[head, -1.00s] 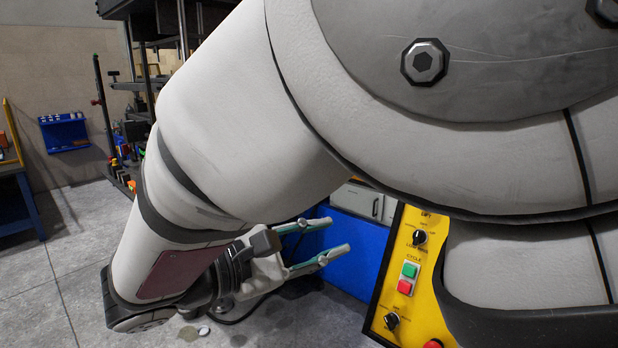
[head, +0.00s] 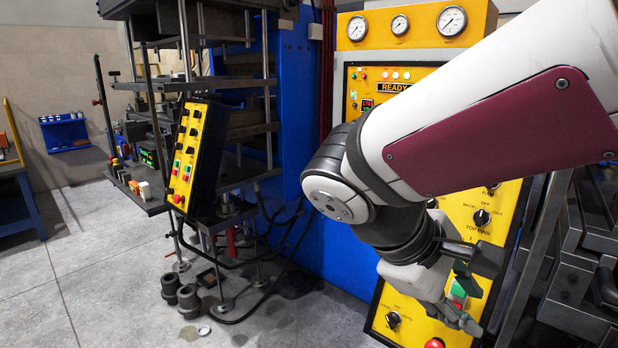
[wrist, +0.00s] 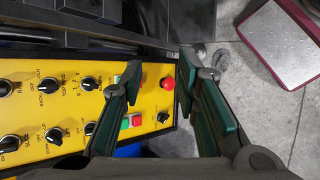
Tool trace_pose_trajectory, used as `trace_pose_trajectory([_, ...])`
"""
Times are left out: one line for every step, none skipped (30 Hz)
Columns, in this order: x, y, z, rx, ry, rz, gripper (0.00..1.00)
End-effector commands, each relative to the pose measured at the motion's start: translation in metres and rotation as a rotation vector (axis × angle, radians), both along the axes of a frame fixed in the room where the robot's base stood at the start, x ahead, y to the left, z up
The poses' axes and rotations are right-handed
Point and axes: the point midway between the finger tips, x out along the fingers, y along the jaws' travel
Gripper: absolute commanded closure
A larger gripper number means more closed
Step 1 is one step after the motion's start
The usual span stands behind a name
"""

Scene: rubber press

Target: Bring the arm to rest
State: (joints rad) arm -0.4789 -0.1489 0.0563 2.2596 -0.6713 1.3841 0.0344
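My arm reaches in from the upper right of the head view, its white link with a maroon panel slanting down to a dark wrist. My gripper (head: 473,306) hangs at the end, in front of the lower part of the yellow control panel (head: 405,295). In the wrist view my gripper (wrist: 159,78) shows two green-padded fingers set apart, with nothing between them. The yellow panel (wrist: 60,112), with black knobs and a red button (wrist: 167,83), lies beyond and left of the fingers. Whether the gripper touches the panel cannot be told.
A blue press frame (head: 298,110) stands behind the arm. A smaller black-and-yellow button box (head: 190,155) stands to its left. Dark metal racks (head: 590,235) are close on the right. Dark cylinders (head: 180,295) stand on the floor. The grey floor (head: 105,280) at the left is clear.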

Motion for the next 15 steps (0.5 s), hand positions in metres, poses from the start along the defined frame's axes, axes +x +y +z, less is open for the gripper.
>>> trace_pose_trajectory([-0.014, -0.01, -0.002, 0.09, -0.032, -0.065, 0.71])
trace_pose_trajectory([-0.021, -0.012, -0.004, 0.142, -0.05, -0.098, 0.71])
trace_pose_trajectory([-0.03, -0.015, -0.007, 0.214, -0.077, -0.143, 0.71])
trace_pose_trajectory([-0.036, -0.016, -0.009, 0.266, -0.1, -0.175, 0.71])
trace_pose_trajectory([-0.041, -0.016, -0.01, 0.317, -0.126, -0.208, 0.71])
trace_pose_trajectory([-0.048, -0.016, -0.012, 0.385, -0.162, -0.25, 0.71])
trace_pose_trajectory([-0.052, -0.016, -0.013, 0.435, -0.193, -0.281, 0.71])
trace_pose_trajectory([-0.056, -0.015, -0.013, 0.484, -0.225, -0.311, 0.71])
trace_pose_trajectory([-0.061, -0.013, -0.013, 0.547, -0.269, -0.351, 0.71])
trace_pose_trajectory([-0.063, -0.012, -0.013, 0.591, -0.302, -0.378, 0.71])
trace_pose_trajectory([-0.065, -0.011, -0.012, 0.631, -0.335, -0.404, 0.71])
trace_pose_trajectory([-0.067, -0.009, -0.011, 0.68, -0.377, -0.434, 0.71])
trace_pose_trajectory([-0.068, -0.008, -0.01, 0.714, -0.407, -0.454, 0.71])
trace_pose_trajectory([-0.069, -0.007, -0.009, 0.744, -0.436, -0.472, 0.71])
trace_pose_trajectory([-0.07, -0.006, -0.007, 0.778, -0.469, -0.493, 0.71])
